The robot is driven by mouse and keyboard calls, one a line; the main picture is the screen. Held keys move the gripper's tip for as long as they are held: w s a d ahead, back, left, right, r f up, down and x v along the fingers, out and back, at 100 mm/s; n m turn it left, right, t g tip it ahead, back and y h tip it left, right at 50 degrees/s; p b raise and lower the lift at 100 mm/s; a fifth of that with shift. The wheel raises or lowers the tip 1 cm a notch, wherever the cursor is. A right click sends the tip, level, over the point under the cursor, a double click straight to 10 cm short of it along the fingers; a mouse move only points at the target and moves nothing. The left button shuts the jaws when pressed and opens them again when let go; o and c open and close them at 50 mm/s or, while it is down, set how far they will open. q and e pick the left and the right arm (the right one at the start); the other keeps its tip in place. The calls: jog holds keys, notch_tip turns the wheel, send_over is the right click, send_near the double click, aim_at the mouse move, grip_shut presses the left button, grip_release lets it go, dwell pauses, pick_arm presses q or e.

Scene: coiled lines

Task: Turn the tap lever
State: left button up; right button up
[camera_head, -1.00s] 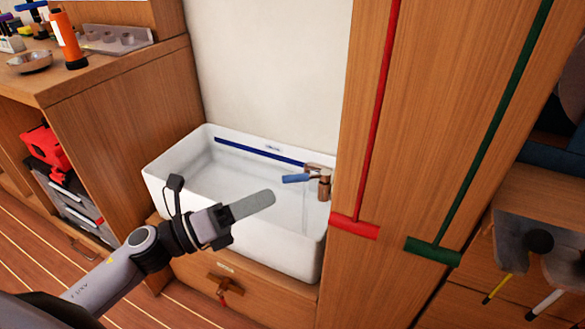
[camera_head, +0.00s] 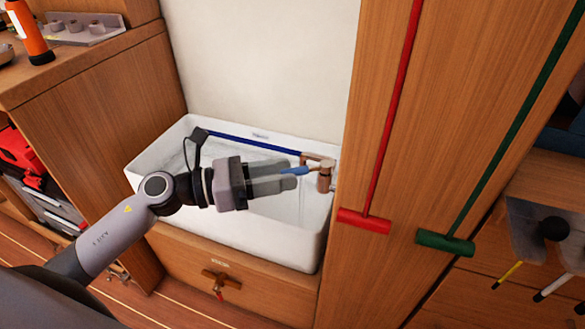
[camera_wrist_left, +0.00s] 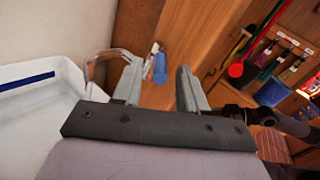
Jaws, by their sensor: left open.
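The tap (camera_head: 325,179) is copper-coloured and stands at the right end of the white sink. Its blue lever (camera_head: 297,171) points left over the basin. My left gripper (camera_head: 289,178) is open above the basin, its fingertips beside the lever in the head view. Whether a finger touches the lever cannot be told. My right gripper is out of view.
The white sink (camera_head: 270,249) has a wall behind it and a wooden panel (camera_head: 352,120) close on its right. A red T-shaped bar (camera_head: 364,220) and a green one (camera_head: 445,243) lie against that panel. A wooden cabinet (camera_head: 112,110) stands on the left.

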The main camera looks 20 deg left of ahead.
aim_at(304, 170)
pick_arm(q)
jog(key=shift+x, duration=1.4)
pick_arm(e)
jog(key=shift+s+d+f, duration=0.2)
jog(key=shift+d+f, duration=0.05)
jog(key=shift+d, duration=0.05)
